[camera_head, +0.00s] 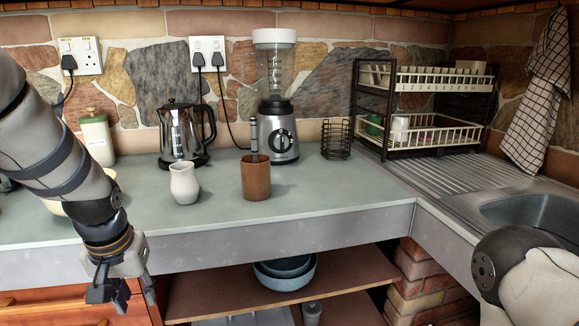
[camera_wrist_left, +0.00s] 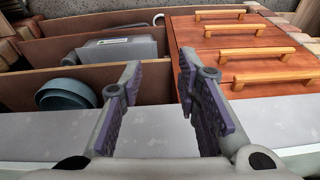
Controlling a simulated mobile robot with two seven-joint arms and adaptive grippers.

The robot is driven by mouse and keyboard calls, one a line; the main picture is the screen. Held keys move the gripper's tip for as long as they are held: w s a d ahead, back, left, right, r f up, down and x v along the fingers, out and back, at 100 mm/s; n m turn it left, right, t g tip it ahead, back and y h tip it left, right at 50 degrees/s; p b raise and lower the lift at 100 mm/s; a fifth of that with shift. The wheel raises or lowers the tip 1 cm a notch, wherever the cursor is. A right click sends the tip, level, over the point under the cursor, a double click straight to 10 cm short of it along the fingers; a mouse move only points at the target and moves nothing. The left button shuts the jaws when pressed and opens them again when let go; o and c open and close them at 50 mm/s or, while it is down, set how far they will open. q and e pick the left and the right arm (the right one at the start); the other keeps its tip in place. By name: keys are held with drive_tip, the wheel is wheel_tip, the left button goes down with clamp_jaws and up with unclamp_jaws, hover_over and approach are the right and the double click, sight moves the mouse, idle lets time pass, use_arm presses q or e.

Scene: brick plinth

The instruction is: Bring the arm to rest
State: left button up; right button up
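My left arm (camera_head: 60,150) comes in from the left and hangs down over the counter's front edge. My left gripper (camera_head: 122,292) is in front of the drawers and open shelves, below the counter top. In the left wrist view the fingers of my left gripper (camera_wrist_left: 159,68) stand wide apart with nothing between them. Part of my right arm (camera_head: 525,275) shows at the lower right, near the sink; its gripper is out of the picture.
The counter (camera_head: 330,200) holds a white jug (camera_head: 184,184), a brown cup (camera_head: 256,182) with a utensil, a kettle (camera_head: 185,135) and a blender (camera_head: 277,125). A dish rack (camera_head: 430,138) stands beside the sink (camera_head: 540,215). Blue bowls (camera_head: 285,275) sit on the shelf below.

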use_arm(q)
drive_tip(key=s+d+f+m+g, duration=0.1)
drive_tip(key=s+d+f+g, duration=0.1)
drive_tip(key=s+f, duration=1.65)
drive_tip(key=s+d+f+g, duration=0.1)
drive_tip(key=s+f, duration=0.1)
drive_tip(key=s, duration=0.7)
drive_tip(key=s+d+f, duration=0.2)
drive_tip(key=s+f, duration=0.1)
drive_tip(key=s, duration=0.5)
drive_tip(key=shift+s+m+g+h, duration=0.3)
drive_tip(key=shift+s+g+h, duration=0.1)
drive_tip(key=shift+a, duration=0.1)
